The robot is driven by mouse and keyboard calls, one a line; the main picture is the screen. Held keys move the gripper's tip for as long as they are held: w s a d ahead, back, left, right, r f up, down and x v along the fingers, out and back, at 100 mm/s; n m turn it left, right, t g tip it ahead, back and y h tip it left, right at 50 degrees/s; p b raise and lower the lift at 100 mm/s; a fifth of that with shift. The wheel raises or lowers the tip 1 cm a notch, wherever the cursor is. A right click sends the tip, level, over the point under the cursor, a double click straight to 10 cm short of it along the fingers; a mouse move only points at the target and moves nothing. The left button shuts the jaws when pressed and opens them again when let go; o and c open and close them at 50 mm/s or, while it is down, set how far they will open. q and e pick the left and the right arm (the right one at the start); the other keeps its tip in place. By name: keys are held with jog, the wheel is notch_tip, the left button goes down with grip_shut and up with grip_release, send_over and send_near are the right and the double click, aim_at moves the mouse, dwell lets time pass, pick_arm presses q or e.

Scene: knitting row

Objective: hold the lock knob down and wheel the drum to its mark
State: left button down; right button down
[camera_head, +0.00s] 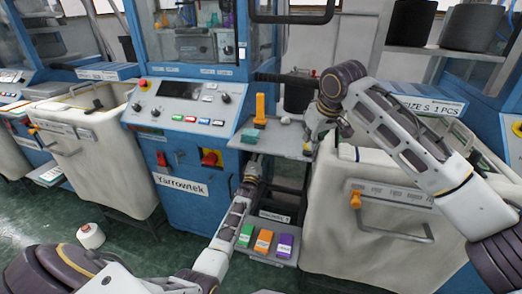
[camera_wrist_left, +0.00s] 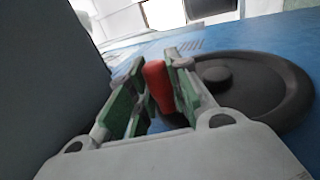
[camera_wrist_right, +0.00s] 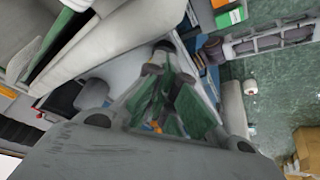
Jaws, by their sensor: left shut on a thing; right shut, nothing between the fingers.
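My left gripper (camera_head: 252,168) is at the right side of the blue machine (camera_head: 170,180), below a small grey shelf. In the left wrist view, its green-padded fingers (camera_wrist_left: 155,95) are shut on a red handle (camera_wrist_left: 159,84). The handle stands by the rim of a black handwheel (camera_wrist_left: 285,85) on a blue panel. My right gripper (camera_head: 312,130) is by the right end of the grey shelf (camera_head: 262,142), pointing down. In the right wrist view its green-padded fingers (camera_wrist_right: 165,100) are shut and empty. I cannot make out the lock knob, drum or mark.
White bins stand left (camera_head: 95,150) and right (camera_head: 350,215) of the machine. A lower tray holds green, orange and purple blocks (camera_head: 264,241). A white cone (camera_head: 90,235) is on the green floor.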

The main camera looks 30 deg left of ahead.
pick_arm(q)
jog(key=shift+s+d+f+t, duration=0.15)
jog(key=shift+f+t, duration=0.25)
jog(key=shift+t, duration=0.05)
jog(key=shift+s+d+f+t, duration=0.1)
jog(key=shift+s+f+t, duration=0.05)
jog(key=shift+f+t, duration=0.25)
jog(key=shift+s+f, duration=0.2)
jog(key=shift+f, duration=0.55)
jog(key=shift+s+f, duration=0.15)
jog(key=shift+f, duration=0.6)
jog(key=c, duration=1.3)
grip_release()
jog(key=shift+w, duration=0.1)
jog(key=shift+s, duration=0.2)
jog(key=s+d+f, duration=0.1)
jog(key=s+d, duration=0.1)
jog(key=s, duration=0.5)
jog(key=s+d+f, duration=0.1)
jog(key=s, duration=0.7)
jog(key=shift+s+d+f, duration=0.2)
jog(key=shift+d+f, duration=0.1)
jog(key=shift+d, duration=0.05)
